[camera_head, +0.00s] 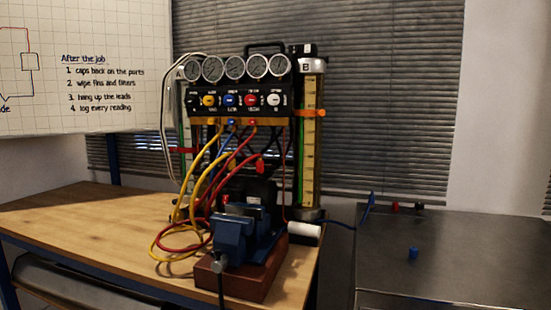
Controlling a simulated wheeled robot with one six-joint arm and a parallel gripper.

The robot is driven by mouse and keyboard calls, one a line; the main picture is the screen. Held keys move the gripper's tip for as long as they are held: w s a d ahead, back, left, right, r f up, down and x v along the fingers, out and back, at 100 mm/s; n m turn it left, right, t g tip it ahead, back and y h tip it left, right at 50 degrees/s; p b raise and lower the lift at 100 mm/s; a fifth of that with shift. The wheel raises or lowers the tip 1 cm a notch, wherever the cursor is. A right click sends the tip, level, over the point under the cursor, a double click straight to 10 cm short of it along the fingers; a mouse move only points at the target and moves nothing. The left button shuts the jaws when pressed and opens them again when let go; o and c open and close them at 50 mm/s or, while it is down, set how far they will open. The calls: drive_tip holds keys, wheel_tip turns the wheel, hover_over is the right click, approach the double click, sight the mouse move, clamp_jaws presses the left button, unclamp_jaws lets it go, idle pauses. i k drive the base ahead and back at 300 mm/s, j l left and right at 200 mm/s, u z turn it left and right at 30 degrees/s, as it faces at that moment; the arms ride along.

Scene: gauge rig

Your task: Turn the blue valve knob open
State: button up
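My gripper is not in view, and nothing is seen touching the knob.
Round gauges (235,67) line the panel top. Yellow, red and blue hoses hang below it. A blue vise (240,235) on a brown block (235,283) stands in front on the wooden table (90,225). A dark metal bench (470,265) stands right, holding a small blue piece (413,252).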

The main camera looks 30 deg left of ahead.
sight(229, 100)
drive_tip(key=u, duration=1.5)
